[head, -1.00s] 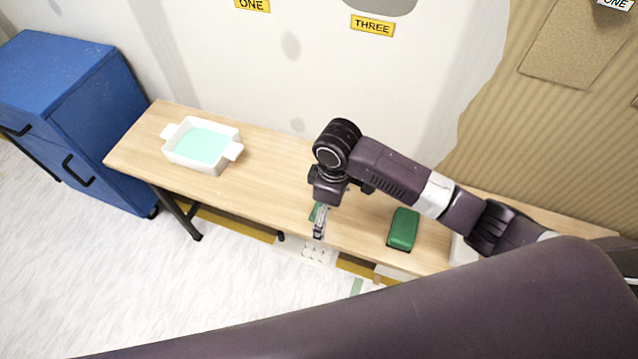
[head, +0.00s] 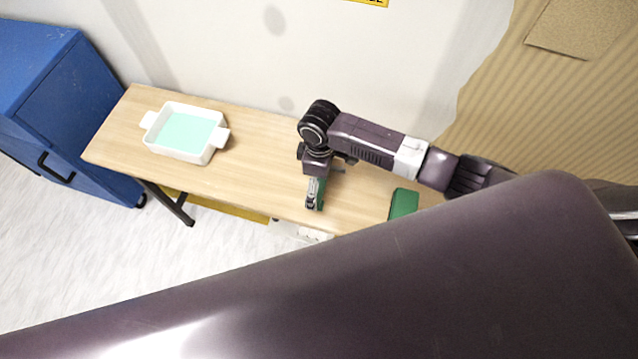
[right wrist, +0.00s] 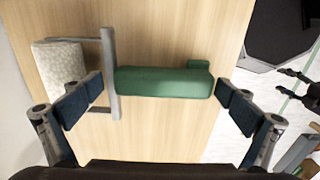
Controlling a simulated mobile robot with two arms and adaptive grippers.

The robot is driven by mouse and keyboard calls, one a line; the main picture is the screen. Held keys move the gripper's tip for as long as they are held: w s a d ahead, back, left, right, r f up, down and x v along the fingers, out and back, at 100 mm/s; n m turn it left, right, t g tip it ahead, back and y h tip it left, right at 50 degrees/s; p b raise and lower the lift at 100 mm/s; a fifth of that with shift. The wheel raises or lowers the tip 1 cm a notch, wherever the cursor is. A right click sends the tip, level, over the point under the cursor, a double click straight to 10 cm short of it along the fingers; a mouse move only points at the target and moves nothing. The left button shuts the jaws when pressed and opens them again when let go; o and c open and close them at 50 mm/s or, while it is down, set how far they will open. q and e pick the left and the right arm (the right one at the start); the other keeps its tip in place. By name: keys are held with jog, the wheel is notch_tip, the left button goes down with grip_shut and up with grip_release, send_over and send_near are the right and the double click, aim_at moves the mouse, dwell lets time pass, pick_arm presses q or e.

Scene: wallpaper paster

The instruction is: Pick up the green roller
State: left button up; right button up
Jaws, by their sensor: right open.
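The green roller lies on the wooden table; the right wrist view shows its green handle (right wrist: 165,82), a grey metal frame (right wrist: 110,75) and a pale fuzzy roller head (right wrist: 60,70) at the left. My right gripper (right wrist: 158,92) is open, with one finger on each side of the handle along its length. How far the fingertips are above the table is hard to tell. In the head view my right gripper (head: 314,197) points down at the table's front part, with a bit of green beside it; it mostly hides the roller. My left gripper is out of view.
The wooden table (head: 255,150) stands along the wall. A white tray (head: 152,138) with pale green liquid is at its left end. A green block (head: 403,203) lies right of the gripper. A blue cabinet (head: 75,105) stands at left.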

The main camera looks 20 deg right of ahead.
jog(key=c, duration=0.9)
jog(key=shift+c, duration=0.3)
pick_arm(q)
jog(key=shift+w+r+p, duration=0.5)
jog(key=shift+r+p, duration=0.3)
pick_arm(e)
notch_tip(320, 180, up, 20)
jog(key=o, duration=0.6)
jog(key=c, duration=0.5)
